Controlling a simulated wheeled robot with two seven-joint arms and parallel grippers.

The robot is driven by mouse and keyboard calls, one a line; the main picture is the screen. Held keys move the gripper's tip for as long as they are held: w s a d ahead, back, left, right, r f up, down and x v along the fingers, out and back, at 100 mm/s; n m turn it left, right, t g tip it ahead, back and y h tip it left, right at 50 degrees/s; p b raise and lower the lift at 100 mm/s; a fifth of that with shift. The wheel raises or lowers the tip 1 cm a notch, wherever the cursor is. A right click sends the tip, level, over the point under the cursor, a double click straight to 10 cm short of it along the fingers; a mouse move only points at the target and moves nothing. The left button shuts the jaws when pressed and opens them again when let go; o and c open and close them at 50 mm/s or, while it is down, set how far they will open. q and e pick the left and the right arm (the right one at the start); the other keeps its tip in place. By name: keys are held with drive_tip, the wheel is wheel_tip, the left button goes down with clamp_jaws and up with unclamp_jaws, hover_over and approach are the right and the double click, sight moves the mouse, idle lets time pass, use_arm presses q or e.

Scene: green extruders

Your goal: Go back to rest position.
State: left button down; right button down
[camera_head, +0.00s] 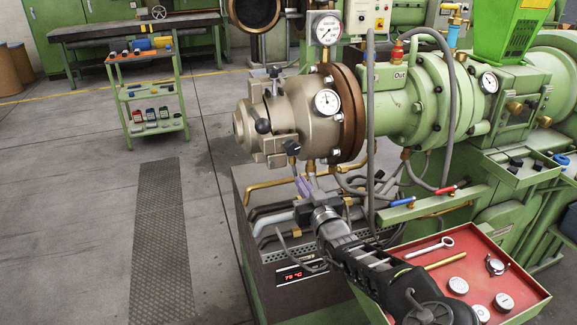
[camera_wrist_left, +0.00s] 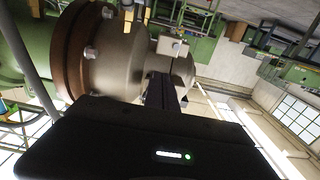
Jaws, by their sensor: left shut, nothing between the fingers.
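My left arm reaches up from the lower middle of the head view. Its gripper (camera_head: 304,187) is shut and empty, just below the beige extruder head (camera_head: 290,122). In the left wrist view the dark gripper (camera_wrist_left: 163,92) shows in front of the extruder barrel (camera_wrist_left: 125,58). I cannot tell from these frames whether the gripper touches the machine. My right gripper is in neither view.
The green extruder (camera_head: 420,95) with gauges, hoses and pipes fills the right side. A red tray (camera_head: 520,285) with a wrench (camera_head: 430,247) and several round gauges lies beside my arm. A green trolley (camera_head: 157,128) and workbench (camera_head: 90,33) stand behind open floor at left.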

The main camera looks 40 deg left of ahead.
use_arm(q)
drive_tip(key=shift+s+d, duration=0.15)
drive_tip(key=shift+d, duration=0.05)
idle(0.5)
drive_tip(key=s+a+f+m+g+h, duration=0.1)
drive_tip(key=s+f+h, duration=0.15)
drive_tip(key=f, duration=0.65)
drive_tip(key=s+a+f+m+g+h, duration=0.1)
drive_tip(key=s+f+g, duration=0.15)
drive_tip(key=f, duration=0.55)
drive_tip(key=s+d+f+m+g+h, duration=0.1)
drive_tip(key=s+d+f+h, duration=0.15)
drive_tip(key=s+f, duration=0.45)
drive_tip(key=s+d+f+m+g+h, duration=0.2)
drive_tip(key=s+d+f, duration=0.15)
drive_tip(key=f, duration=0.65)
drive_tip(key=s+d+f+m+g+h, duration=0.1)
drive_tip(key=s+d+f+g+h, duration=0.15)
drive_tip(key=s+d+f, duration=0.55)
drive_tip(key=s+d+r+m+h, duration=0.1)
drive_tip(key=s+d+h, duration=0.3)
drive_tip(key=d, duration=0.7)
drive_tip(key=s+d+r+m+h, duration=0.2)
drive_tip(key=s+d+h, duration=0.2)
drive_tip(key=d, duration=0.7)
drive_tip(key=shift+d+r+g, duration=0.15)
drive_tip(key=shift+r+g, duration=0.25)
